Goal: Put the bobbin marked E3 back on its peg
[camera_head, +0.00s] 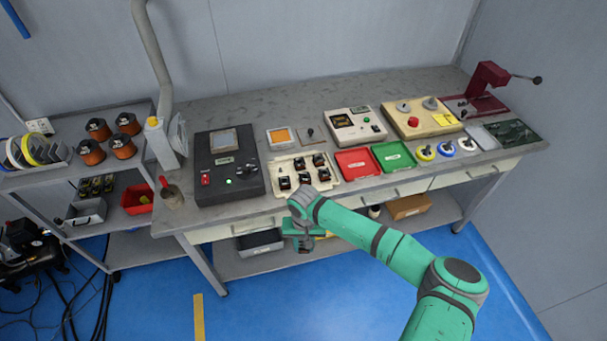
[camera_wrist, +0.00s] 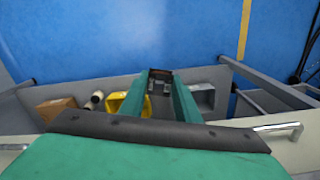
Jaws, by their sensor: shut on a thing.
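My gripper (camera_head: 304,243) hangs in front of the bench, below the height of its top. In the wrist view the two green fingers (camera_wrist: 160,92) are closed on a small dark bobbin (camera_wrist: 160,77). Its marking cannot be read. A cream tray (camera_head: 336,184) on the bench top, behind my gripper in the head view, holds several black bobbins (camera_head: 304,179) in two rows. The back left spot of the tray (camera_head: 280,168) looks bare. The labels there are too small to read.
A black control box (camera_head: 228,190) stands left of the tray. Red (camera_head: 358,162) and green (camera_head: 393,156) trays lie to its right. The drawer fronts (camera_head: 400,190) and bench edge are close to my gripper. A shelf rack (camera_head: 60,180) stands left.

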